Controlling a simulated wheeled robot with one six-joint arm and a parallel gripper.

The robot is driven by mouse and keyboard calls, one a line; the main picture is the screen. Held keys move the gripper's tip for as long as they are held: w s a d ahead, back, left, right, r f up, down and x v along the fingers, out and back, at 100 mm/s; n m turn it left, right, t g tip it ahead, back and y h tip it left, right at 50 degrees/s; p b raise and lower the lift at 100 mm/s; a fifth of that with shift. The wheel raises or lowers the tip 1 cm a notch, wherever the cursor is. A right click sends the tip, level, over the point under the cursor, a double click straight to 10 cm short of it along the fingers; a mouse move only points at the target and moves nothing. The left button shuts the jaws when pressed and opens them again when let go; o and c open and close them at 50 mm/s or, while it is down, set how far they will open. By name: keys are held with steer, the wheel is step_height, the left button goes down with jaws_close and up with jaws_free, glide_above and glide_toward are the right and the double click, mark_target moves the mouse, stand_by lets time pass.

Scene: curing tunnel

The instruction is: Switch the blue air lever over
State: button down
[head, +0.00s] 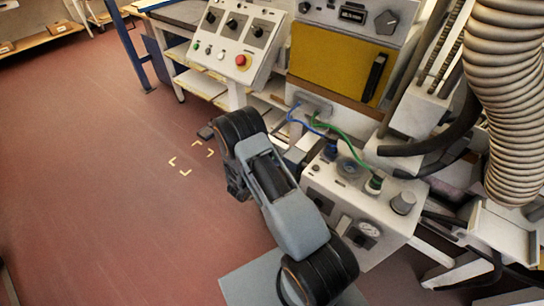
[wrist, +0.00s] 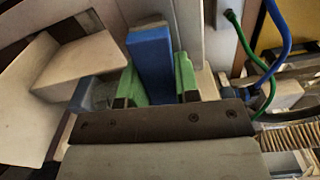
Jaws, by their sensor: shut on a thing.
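The blue air lever (wrist: 151,62) stands up in the middle of the wrist view, a flat blue bar. My gripper (wrist: 156,80) has its two green-tipped fingers on either side of it and is shut on it. The lever's lower end is hidden behind the dark gripper body. In the head view my arm reaches away over the floor beside the bench, and I cannot make out the lever or the fingers there.
A white box (head: 345,205) with a gauge and knobs stands right of my arm. Blue and green hoses (head: 345,137) run above it. A control panel (head: 237,42) with a red button stands behind. A ribbed duct (head: 505,100) hangs at right. The red floor at left is clear.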

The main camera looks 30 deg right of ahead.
steer(key=shift+r+n+p, duration=0.15)
steer(key=shift+n+p, duration=0.15)
steer(key=shift+n, duration=0.4)
steer(key=c, duration=0.8)
jaws_free()
steer(key=shift+c, duration=0.2)
steer(key=v, duration=1.4)
steer(key=shift+b, duration=0.45)
steer(key=shift+s+d, duration=0.1)
